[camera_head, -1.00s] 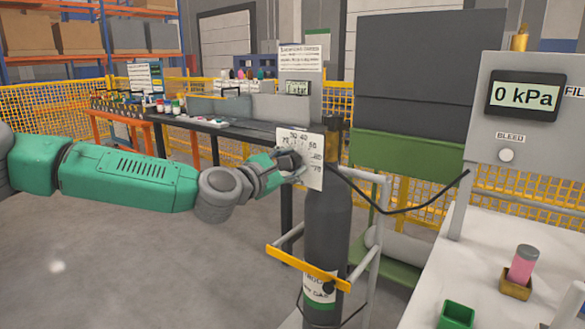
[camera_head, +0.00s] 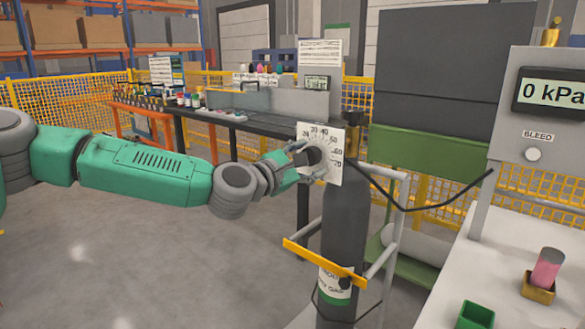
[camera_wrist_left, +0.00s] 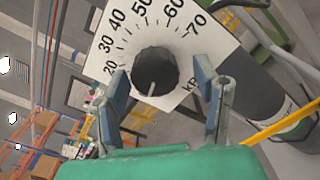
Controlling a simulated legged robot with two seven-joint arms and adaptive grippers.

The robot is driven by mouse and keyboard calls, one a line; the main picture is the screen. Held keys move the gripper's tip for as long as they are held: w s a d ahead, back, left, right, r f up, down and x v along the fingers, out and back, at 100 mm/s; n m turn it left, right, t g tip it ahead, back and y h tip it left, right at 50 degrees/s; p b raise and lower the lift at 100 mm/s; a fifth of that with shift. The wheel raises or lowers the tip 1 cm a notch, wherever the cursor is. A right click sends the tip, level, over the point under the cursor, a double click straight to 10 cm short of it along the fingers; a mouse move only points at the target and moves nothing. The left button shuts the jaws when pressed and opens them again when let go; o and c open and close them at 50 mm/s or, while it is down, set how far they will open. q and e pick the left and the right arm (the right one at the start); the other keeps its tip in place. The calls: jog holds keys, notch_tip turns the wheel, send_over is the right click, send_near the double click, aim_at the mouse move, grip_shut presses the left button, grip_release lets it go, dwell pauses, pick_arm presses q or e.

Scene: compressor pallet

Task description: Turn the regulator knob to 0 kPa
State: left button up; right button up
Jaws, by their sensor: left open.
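The regulator knob (camera_wrist_left: 156,72) is a dark round knob with a pale pointer line, on a white dial plate (camera_wrist_left: 205,45) marked 20 to 70 with a kPa label. In the wrist view the line points toward the bottom of the picture, away from the visible numbers. In the head view the dial plate (camera_head: 335,158) sits at the top of a dark gas cylinder (camera_head: 343,220). My left gripper (camera_head: 308,158) is at the knob (camera_head: 313,156). In the wrist view its open fingers (camera_wrist_left: 162,95) stand on either side of the knob, with gaps visible. My right gripper is not in view.
A grey panel with a display (camera_head: 552,92) reading 0 kPa stands at right, with a BLEED button (camera_head: 533,154) below. A black hose (camera_head: 440,203) runs from the cylinder to the panel. A yellow bar (camera_head: 322,264) crosses the cylinder's front. Floor at left is clear.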

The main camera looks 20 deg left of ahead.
pick_arm(q)
jog(key=v, duration=1.1)
jog(key=shift+a, duration=0.1)
jog(key=shift+f, duration=0.1)
